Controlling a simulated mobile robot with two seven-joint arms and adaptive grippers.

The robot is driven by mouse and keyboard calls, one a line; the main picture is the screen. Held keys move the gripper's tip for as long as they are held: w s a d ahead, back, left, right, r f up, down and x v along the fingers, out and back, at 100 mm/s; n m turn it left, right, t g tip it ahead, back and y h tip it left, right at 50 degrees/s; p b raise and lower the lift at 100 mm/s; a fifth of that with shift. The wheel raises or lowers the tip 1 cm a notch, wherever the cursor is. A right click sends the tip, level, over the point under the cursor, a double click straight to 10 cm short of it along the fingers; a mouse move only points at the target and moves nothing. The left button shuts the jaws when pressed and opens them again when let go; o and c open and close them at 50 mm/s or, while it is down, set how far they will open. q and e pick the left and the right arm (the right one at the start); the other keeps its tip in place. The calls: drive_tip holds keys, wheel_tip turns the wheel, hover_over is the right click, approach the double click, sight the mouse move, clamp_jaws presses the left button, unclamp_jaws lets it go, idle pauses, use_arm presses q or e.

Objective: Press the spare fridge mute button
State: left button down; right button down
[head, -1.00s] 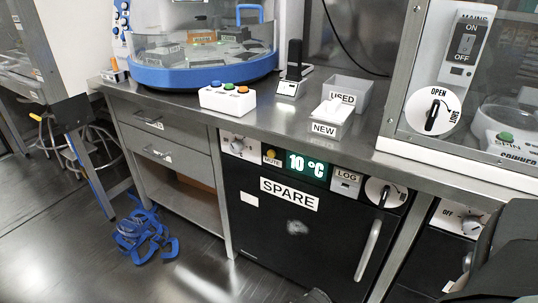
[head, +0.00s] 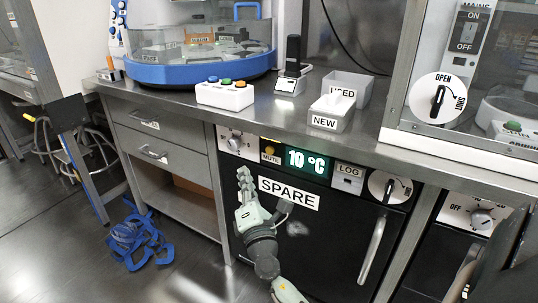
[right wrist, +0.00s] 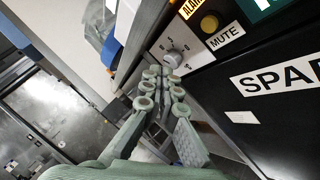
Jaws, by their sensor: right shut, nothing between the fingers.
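The spare fridge (head: 330,240) has a black door with a SPARE label. Its yellow mute button (head: 269,148) is on the top panel above a MUTE label, left of the green 10 °C display. In the right wrist view the mute button (right wrist: 209,22) shows at the upper right, apart from the fingers. My right gripper (head: 243,172) is shut and empty, in front of the fridge's upper left, below and left of the button. In the right wrist view its fingertips (right wrist: 162,72) appear just below a grey knob. My left gripper is not in view.
A dial (head: 232,142) is left of the button; a LOG slot (head: 348,178) and a rotary knob (head: 389,187) are right. The steel bench (head: 290,118) overhangs above. The door handle (head: 372,250) is at right. Blue coiled tubing (head: 137,240) lies on the floor.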

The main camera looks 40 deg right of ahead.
sight(270, 150)
idle(0.3)
